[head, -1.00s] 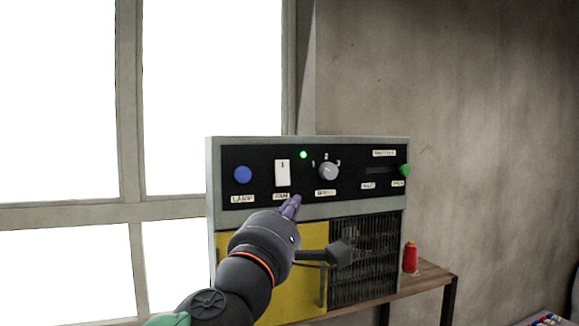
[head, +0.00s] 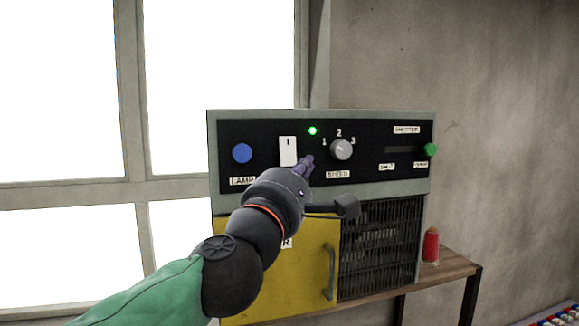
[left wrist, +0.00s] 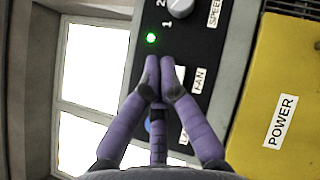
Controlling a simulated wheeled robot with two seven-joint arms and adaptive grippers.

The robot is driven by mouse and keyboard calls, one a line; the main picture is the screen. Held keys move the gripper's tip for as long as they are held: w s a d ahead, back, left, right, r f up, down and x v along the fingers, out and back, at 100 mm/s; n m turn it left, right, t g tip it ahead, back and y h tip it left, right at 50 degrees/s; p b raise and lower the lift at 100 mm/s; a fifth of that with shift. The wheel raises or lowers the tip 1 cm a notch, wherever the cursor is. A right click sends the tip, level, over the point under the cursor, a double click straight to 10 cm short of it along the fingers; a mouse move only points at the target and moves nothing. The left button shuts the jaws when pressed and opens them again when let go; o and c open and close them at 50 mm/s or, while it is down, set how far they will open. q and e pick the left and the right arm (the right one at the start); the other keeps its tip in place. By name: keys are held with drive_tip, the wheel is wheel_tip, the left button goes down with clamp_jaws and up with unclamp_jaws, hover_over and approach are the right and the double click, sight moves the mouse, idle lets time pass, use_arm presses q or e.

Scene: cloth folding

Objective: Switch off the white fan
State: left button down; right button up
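The fan switch (head: 288,151) is a white rocker on the black panel of a grey control box (head: 320,117). It shows in the head view between the blue lamp button (head: 242,153) and the speed knob (head: 341,149). A green light (head: 312,131) is lit above and right of it. My left gripper (head: 308,164) is shut and empty, its purple fingertips just right of the switch's lower part. In the left wrist view the fingertips (left wrist: 159,62) are together and partly cover the switch (left wrist: 180,77); contact cannot be told. No white fan body shows. My right gripper is out of view.
The box stands on a wooden table (head: 450,268) with a red spool (head: 430,245) at its right. A green slider knob (head: 431,150), a yellow door (head: 300,275) and a dark grille (head: 378,250) are on its front. A window is behind at left.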

sight(296, 159)
use_arm(q)
drive_tip(key=w+a+b, duration=0.1)
drive_tip(key=w+a, duration=0.1)
drive_tip(key=w, duration=0.3)
drive_tip(key=shift+w+f, duration=0.35)
drive_tip(key=shift+f, duration=0.1)
drive_tip(key=shift+w+d, duration=0.1)
idle(1.1)
drive_tip(key=shift+w+a+f, duration=0.1)
drive_tip(key=shift+w+a, duration=0.1)
drive_tip(key=shift+w, duration=0.1)
drive_tip(key=shift+w+a+b, duration=0.15)
drive_tip(key=shift+w+b, duration=0.15)
drive_tip(key=shift+w, duration=0.05)
idle(0.8)
drive_tip(key=shift+s, duration=0.15)
